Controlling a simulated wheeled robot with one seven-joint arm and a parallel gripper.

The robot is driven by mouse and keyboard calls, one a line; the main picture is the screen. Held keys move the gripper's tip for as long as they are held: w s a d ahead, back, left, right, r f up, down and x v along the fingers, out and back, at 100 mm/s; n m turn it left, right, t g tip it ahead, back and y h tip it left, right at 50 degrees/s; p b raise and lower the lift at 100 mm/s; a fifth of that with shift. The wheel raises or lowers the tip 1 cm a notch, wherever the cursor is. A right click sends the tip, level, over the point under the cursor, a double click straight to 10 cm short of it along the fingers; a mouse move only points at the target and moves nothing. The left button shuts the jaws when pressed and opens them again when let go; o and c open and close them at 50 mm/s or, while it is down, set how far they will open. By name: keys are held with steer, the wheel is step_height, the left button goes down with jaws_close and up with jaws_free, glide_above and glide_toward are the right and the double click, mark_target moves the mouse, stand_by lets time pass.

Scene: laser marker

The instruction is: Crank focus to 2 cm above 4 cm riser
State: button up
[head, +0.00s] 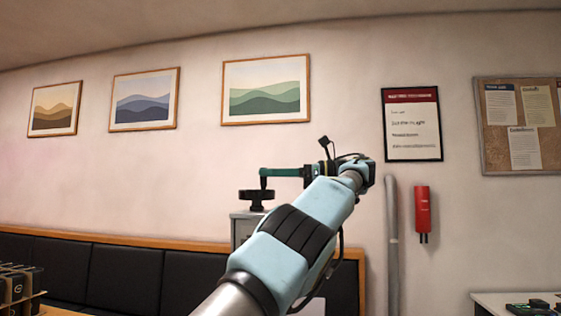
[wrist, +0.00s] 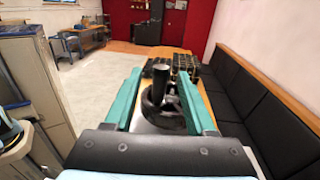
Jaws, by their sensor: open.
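My gripper (head: 264,171) reaches left in the head view, over a black handwheel (head: 256,194) on top of a grey cabinet-like housing (head: 238,231). In the wrist view its two green fingers (wrist: 160,72) are spread apart. The same handwheel (wrist: 153,106) shows between and below them. The riser, the laser head and any focus scale are not visible.
A black padded bench (head: 120,272) runs along the wall. Dark boxed items (head: 18,284) stand at the lower left in the head view. A grey cabinet (wrist: 36,80) stands at left in the wrist view. A grey pipe (head: 392,240) and red extinguisher (head: 422,210) are on the wall.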

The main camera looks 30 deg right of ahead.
steer(key=shift+s+d+p, duration=0.1)
steer(key=shift+d+p, duration=0.25)
steer(key=shift+p+v, duration=0.65)
steer(key=shift+v, duration=0.15)
